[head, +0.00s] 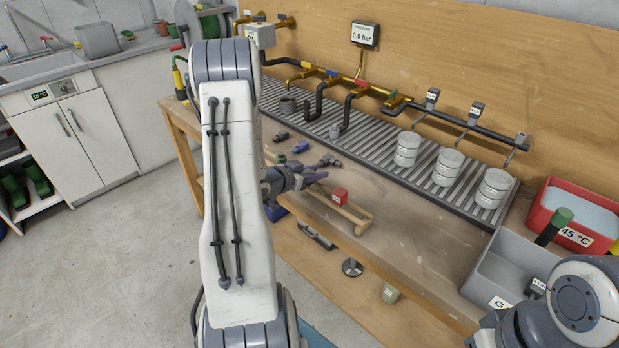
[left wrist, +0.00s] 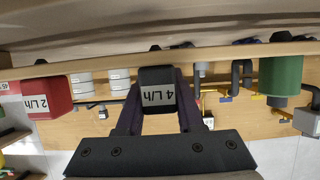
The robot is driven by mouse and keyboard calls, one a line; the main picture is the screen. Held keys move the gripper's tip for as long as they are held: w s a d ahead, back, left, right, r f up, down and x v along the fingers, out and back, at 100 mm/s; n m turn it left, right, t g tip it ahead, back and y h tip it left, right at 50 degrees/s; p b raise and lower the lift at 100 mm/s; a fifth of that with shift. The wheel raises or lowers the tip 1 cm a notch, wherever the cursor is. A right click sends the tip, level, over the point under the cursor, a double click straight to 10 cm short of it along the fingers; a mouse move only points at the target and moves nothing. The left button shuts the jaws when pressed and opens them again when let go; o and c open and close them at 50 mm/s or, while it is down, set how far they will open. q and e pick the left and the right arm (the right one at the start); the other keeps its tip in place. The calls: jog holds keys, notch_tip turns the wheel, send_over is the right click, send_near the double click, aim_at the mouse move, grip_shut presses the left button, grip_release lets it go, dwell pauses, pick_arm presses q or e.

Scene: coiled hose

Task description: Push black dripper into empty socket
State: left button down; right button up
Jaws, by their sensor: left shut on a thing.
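The black dripper (left wrist: 155,78), labelled "4 L/h", is between the dark fingers of my left gripper (left wrist: 155,100) in the left wrist view, which is upside down. The fingers are closed on its two sides. Its far end meets or overlaps a wooden strip (left wrist: 225,58); I cannot tell whether it touches. In the head view my left gripper (head: 290,178) is partly behind my own arm, beside the small wooden rack (head: 352,222), and the black dripper is not clear there. I cannot make out the empty socket. My right arm shows at the lower right, its fingers out of sight.
A red "2 L/h" dripper (left wrist: 46,97) and a green dripper (left wrist: 281,75) flank the held one. The red dripper (head: 340,196) shows on the rack. Black pipe (head: 455,122), stacked white discs (head: 448,165), a grey bin (head: 515,265) and a red tub (head: 545,203) stand beyond.

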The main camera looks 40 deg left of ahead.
notch_tip(320, 180, up, 4)
jog(key=p, duration=0.4)
jog(key=shift+r, duration=0.2)
